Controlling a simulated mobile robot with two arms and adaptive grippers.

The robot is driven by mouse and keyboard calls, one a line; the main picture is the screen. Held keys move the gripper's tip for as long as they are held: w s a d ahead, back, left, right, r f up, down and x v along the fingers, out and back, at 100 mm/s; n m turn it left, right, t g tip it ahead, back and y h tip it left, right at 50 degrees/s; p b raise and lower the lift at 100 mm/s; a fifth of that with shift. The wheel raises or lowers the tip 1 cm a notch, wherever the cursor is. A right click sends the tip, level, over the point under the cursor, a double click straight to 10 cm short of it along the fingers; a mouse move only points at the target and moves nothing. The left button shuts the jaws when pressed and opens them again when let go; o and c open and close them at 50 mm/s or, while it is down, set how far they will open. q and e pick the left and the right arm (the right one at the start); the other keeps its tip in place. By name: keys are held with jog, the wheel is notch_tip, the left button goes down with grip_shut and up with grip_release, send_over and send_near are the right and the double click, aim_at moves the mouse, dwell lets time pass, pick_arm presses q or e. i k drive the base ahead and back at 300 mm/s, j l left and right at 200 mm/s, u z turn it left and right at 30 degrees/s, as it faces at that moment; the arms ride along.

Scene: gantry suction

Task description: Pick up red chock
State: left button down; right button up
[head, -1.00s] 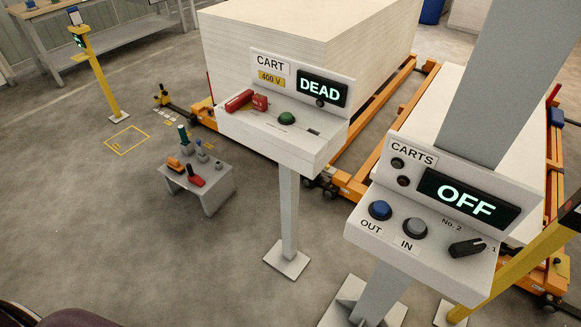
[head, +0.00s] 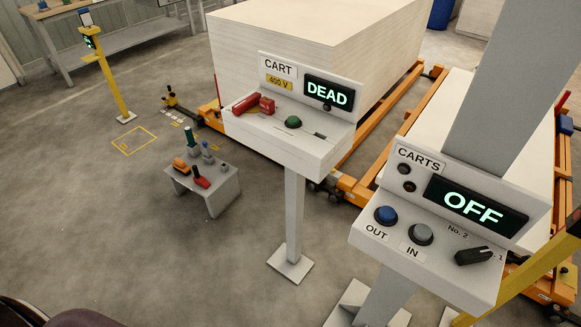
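A small red piece with a dark end (head: 201,182) lies on the low grey stool (head: 222,190), left of centre in the head view. It looks like the red chock, though it is too small to be sure. An orange piece (head: 181,167) lies just left of it. A green-topped upright tool (head: 191,138), a blue-topped one (head: 206,148) and a small grey piece (head: 225,166) stand behind it on the same stool. Neither of my grippers is in view.
A pedestal panel reading DEAD (head: 328,92) carries a red connector (head: 253,104) and a green button (head: 293,122). A panel reading OFF (head: 474,204) stands at the right. An orange cart frame (head: 355,188) lies behind. Floor left of and before the stool is clear.

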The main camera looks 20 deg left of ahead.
aim_at(199, 179)
jog(key=u, duration=1.3)
